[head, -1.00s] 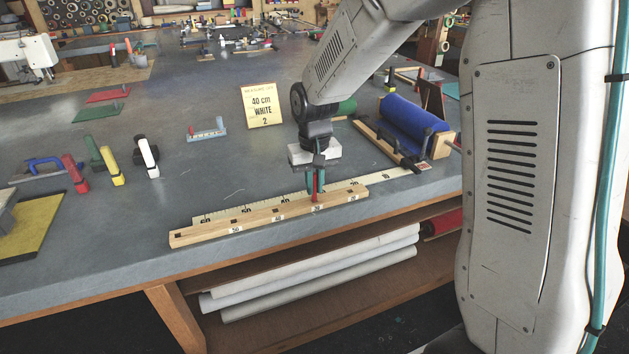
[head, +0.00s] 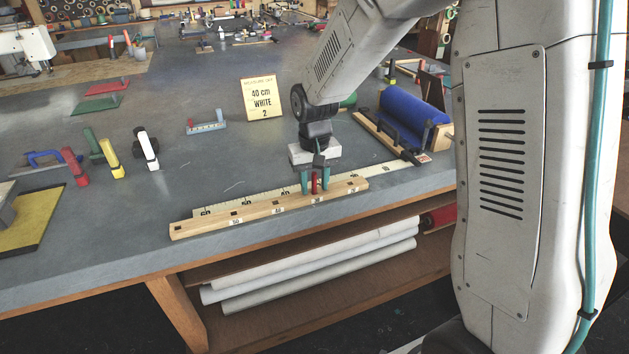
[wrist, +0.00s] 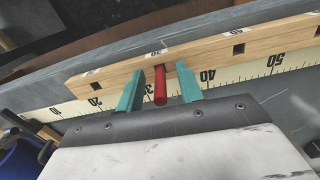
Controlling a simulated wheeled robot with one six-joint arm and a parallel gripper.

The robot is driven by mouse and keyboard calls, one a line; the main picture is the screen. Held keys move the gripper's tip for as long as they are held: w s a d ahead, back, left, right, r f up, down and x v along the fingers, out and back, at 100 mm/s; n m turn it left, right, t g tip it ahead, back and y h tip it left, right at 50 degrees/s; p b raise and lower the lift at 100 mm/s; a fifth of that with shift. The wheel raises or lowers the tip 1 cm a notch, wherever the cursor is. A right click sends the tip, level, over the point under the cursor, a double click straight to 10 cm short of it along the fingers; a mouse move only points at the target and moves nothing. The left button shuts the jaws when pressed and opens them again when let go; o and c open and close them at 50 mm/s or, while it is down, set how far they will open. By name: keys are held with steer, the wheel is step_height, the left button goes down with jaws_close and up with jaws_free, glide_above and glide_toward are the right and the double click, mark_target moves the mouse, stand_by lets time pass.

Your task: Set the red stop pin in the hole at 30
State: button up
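The red stop pin (head: 314,184) stands upright in the wooden stop rail (head: 205,226) at the 30 mark; the pin itself covers the hole. In the wrist view the pin (wrist: 159,88) shows between the two teal fingers with a gap on each side. My gripper (head: 316,184) is open around the pin, its fingertips low beside it, near the rail. The wrist view shows the rail (wrist: 205,50) with its 30 label behind the pin and an empty square hole at 40.
A cream measuring scale (head: 392,172) lies along the rail's back edge. A blue roll (head: 410,122) on a wooden stand is to the right. A yellow card (head: 262,101) stands behind. Several coloured clamps (head: 109,158) stand at left. The bench's front edge is close to the rail.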

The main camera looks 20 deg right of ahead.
step_height(320, 180, up, 8)
steer(key=shift+f, duration=0.1)
stand_by(0.5)
steer(key=s+d+r, duration=0.1)
steer(key=s+r, duration=0.2)
steer(key=s, duration=0.7)
steer(key=s+d+r+t, duration=0.1)
steer(key=s+r, duration=0.1)
steer(key=s, duration=0.8)
steer(key=s+d+r, duration=0.1)
steer(key=s+r, duration=0.2)
steer(key=s, duration=0.7)
steer(key=shift+r+n, duration=0.3)
